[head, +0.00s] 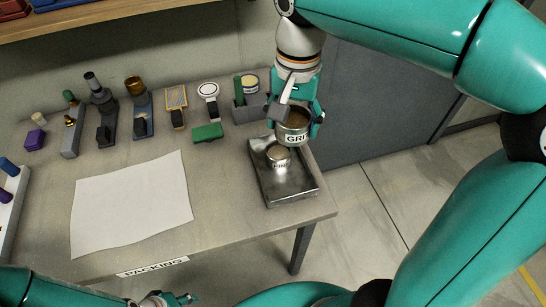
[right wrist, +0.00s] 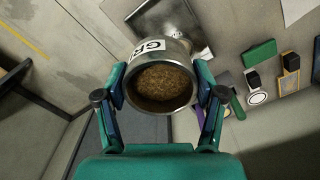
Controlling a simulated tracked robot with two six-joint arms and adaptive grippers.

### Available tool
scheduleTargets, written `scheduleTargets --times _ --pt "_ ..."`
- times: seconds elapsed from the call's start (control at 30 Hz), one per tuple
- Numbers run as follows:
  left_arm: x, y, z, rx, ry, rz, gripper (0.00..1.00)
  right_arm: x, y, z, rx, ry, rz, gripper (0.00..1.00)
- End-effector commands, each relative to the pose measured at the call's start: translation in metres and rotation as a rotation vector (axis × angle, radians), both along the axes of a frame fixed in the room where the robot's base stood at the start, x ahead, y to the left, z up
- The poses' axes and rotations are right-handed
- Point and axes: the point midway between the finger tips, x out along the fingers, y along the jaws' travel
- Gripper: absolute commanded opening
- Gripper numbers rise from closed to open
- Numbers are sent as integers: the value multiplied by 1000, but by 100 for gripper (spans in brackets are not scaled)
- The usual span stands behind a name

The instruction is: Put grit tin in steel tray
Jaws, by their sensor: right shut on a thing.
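The grit tin (head: 293,132), a metal can with a white label reading "GRI", is held in my right gripper (head: 296,118). The right wrist view shows the tin (right wrist: 165,85) between the two fingers, open at the top and holding brown grit. The steel tray (head: 290,192) lies at the table's right end. The held tin is over or near the tray's back right rim; I cannot tell its exact height.
A white sheet (head: 130,205) covers the table's middle. Several tools stand along the back, with a green block (head: 207,133) and a grey holder (head: 246,110) near the tray. A purple block (head: 35,139) is at left. The tray's front part is bare.

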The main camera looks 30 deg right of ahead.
Motion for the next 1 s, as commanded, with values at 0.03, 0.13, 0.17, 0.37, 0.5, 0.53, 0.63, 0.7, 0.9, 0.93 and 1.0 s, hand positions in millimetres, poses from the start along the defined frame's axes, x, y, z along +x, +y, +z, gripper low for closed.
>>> scheduleTargets --times 0.03,0.13,0.17,0.37,0.5,0.53,0.63,0.7,0.9,0.93,1.0 --pt "0 0 -1 0 1 0 40 -1 -1 -3 1 1 -5 29" --pt "-1 0 -3 0 1 0 40 -2 -1 -18 1 5 -7 29" --pt "-1 0 -3 0 1 0 40 -3 -1 -24 0 7 -6 29" --pt "0 0 -7 0 1 0 40 -2 1 -77 0 9 -1 29" --pt "0 0 -8 0 1 0 40 -1 1 -114 1 9 0 29" --pt "0 0 -8 0 1 0 40 -1 1 -121 1 8 0 29" --pt "0 0 -9 0 1 0 40 -1 2 -139 0 6 2 29" --pt "0 0 -9 0 1 0 40 0 2 -148 1 5 1 29" --pt "0 0 -9 0 0 0 40 0 2 -161 0 3 3 29" --pt "0 0 -9 0 0 0 40 0 2 -165 0 4 4 29" --pt "0 0 -10 0 0 0 40 0 2 -175 2 6 4 29"
